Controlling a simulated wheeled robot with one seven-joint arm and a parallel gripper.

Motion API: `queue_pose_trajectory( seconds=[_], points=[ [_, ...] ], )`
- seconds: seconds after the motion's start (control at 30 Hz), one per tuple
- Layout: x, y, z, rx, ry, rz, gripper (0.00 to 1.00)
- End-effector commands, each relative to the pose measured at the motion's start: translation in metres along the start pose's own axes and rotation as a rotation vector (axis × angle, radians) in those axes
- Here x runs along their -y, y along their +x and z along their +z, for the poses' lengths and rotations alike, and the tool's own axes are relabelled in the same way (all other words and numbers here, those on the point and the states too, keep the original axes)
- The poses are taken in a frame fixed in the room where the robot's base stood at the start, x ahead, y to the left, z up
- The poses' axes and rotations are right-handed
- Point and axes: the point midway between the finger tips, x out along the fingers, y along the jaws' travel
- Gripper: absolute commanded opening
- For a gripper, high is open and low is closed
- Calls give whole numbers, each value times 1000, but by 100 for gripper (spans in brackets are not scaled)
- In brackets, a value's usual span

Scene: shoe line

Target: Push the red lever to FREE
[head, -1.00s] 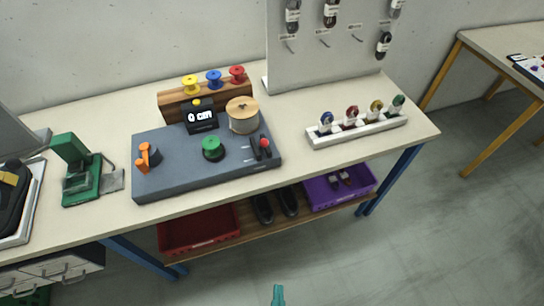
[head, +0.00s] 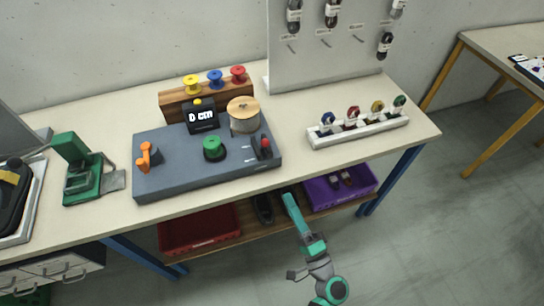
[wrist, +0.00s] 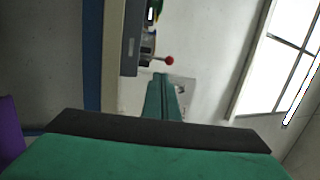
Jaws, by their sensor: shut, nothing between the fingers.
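The red lever (head: 265,143) is a red knob on a short stem, in a dark slot at the right end of a grey machine box (head: 210,178) on the workbench. In the wrist view the red knob (wrist: 169,61) sticks out from the box, just beyond my fingertips. My gripper (head: 288,197) is teal, shut and empty, in front of the bench edge, below and right of the lever and apart from it. Its fingers also show in the wrist view (wrist: 161,78). I cannot read the lever's position labels.
On the box are a green knob (head: 214,148), an orange crank (head: 148,157), a small display (head: 201,115) and a round wooden-topped drum (head: 243,115). Bare bench top lies between box and rack.

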Motion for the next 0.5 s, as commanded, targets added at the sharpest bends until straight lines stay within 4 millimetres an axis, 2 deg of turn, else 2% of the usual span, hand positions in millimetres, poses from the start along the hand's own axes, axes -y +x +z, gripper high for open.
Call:
queue_pose_trajectory(
  seconds=[0.07, 0.17, 0.5],
  points=[
    [11, 2, -6, 7, 8, -43, 0],
    [16, 3, -9, 10, 13, -65, 0],
    [16, 5, -8, 12, 13, -65, 0]
  ],
)
